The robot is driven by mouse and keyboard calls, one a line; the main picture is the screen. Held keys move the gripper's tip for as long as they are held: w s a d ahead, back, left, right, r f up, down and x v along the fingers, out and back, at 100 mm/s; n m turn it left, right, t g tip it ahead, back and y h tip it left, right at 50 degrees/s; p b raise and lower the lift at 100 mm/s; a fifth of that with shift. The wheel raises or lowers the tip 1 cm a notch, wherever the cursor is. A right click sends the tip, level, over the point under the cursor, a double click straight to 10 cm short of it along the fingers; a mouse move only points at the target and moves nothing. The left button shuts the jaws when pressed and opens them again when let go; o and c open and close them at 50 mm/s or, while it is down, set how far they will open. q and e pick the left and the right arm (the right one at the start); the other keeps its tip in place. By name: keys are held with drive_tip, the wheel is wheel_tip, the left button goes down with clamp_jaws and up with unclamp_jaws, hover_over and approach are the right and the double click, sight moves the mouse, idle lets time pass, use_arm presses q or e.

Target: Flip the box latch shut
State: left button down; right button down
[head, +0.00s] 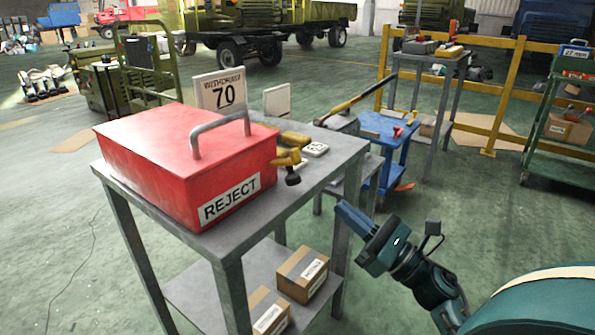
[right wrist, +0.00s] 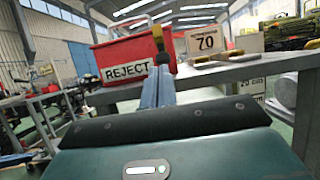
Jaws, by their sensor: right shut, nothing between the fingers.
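A red box (head: 180,160) with a grey metal handle and a REJECT label stands on a grey metal table (head: 327,162). A yellow latch (head: 288,157) with a dark knob sticks out from the box's right side; whether it is fastened I cannot tell. In the right wrist view the red box (right wrist: 104,53) is behind my fingers, and the yellow latch (right wrist: 158,38) shows just above their tips. My right gripper (head: 343,209) is shut and empty, beside the table's right edge, lower than the latch and apart from it. It also shows in the right wrist view (right wrist: 159,72). My left gripper is not in view.
A WITHDRAW 70 sign (head: 219,92) stands behind the box. Yellow-brown objects (head: 293,139) and a white label lie beside it. Cardboard boxes (head: 302,274) sit on the lower shelf. A blue cart (head: 387,127) stands behind.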

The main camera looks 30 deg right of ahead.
sight(292, 164)
drive_tip(key=p+x, duration=0.1)
drive_tip(key=x, duration=0.7)
drive_tip(key=shift+w+a+r, duration=0.15)
drive_tip(key=shift+w+r, duration=0.1)
drive_tip(key=shift+w, duration=0.05)
drive_tip(key=shift+w+a+r+p, duration=0.15)
drive_tip(key=shift+w+a+p, duration=0.15)
drive_tip(key=shift+w, duration=0.2)
